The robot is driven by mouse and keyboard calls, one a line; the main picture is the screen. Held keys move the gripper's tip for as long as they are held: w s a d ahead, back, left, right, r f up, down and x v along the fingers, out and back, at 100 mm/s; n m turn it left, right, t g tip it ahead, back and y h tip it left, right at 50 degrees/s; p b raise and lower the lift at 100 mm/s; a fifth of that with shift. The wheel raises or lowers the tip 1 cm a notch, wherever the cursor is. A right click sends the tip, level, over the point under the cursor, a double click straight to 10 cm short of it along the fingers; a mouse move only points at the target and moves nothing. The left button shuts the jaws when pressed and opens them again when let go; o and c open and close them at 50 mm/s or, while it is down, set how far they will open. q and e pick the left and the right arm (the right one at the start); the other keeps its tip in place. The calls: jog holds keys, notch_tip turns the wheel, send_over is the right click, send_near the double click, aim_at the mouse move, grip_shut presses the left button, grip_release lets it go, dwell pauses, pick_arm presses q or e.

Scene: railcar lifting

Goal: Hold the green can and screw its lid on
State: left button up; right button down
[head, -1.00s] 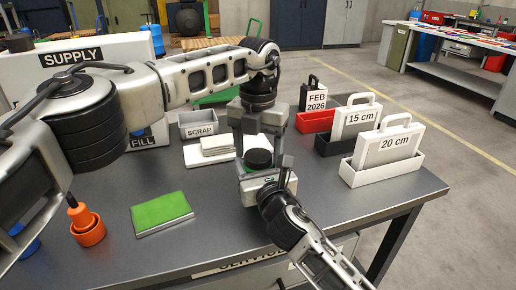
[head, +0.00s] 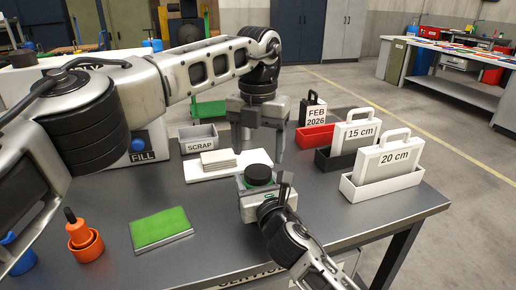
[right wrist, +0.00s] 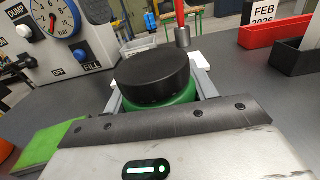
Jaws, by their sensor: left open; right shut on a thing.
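The green can (right wrist: 176,100) stands upright between the fingers of my right gripper (head: 262,190), which is shut on it. A black lid (head: 259,174) sits on top of the can; it also shows large in the right wrist view (right wrist: 153,78). I cannot tell how tightly it is seated. Most of the can is hidden by the lid and the right gripper. My left gripper (head: 261,140) points down above the lid, open and empty, with its fingers spread and apart from the lid.
White, black and red trays with cases, including the 20 cm case (head: 387,157), stand right. A green pad (head: 160,226) and orange cup (head: 86,246) lie left. The front-right table is clear.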

aim_at(258, 171)
pick_arm(q)
notch_tip(258, 171, up, 3)
jog(key=n, duration=0.3)
jog(key=shift+r, duration=0.2)
jog(key=shift+f, duration=4.05)
jog(key=c, duration=1)
jog(key=shift+m, duration=0.8)
jog(key=o, duration=1.1)
jog(key=shift+c, duration=0.2)
